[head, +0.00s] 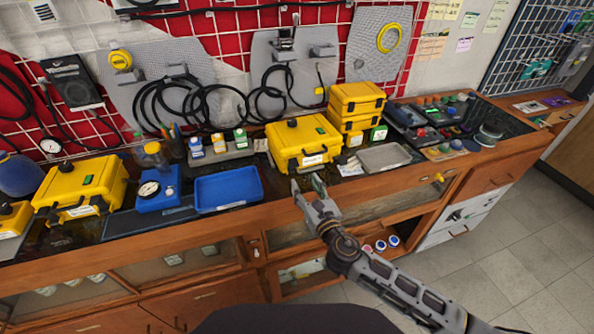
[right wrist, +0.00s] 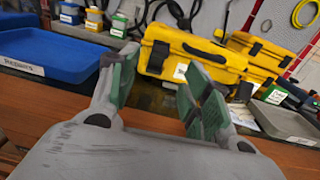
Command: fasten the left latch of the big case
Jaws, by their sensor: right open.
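A big yellow case (head: 300,133) with a closed lid stands on the bench behind my right gripper. In the right wrist view the yellow case (right wrist: 205,50) lies beyond the fingers. Its dark left latch (right wrist: 158,56) shows between the fingertips, with a gap to them. I cannot tell whether this latch is fastened. My right gripper (head: 307,184) is open and empty, its green-padded fingers in front of the case near the bench edge. It also shows in the right wrist view (right wrist: 160,62). My left gripper is not in view.
A blue tray (head: 228,190) lies left of my right gripper and a grey tray (head: 385,157) lies to the right. Smaller stacked yellow cases (head: 357,98) stand right of the big case. Another yellow case (head: 82,185) stands at the left. Black hoses hang behind.

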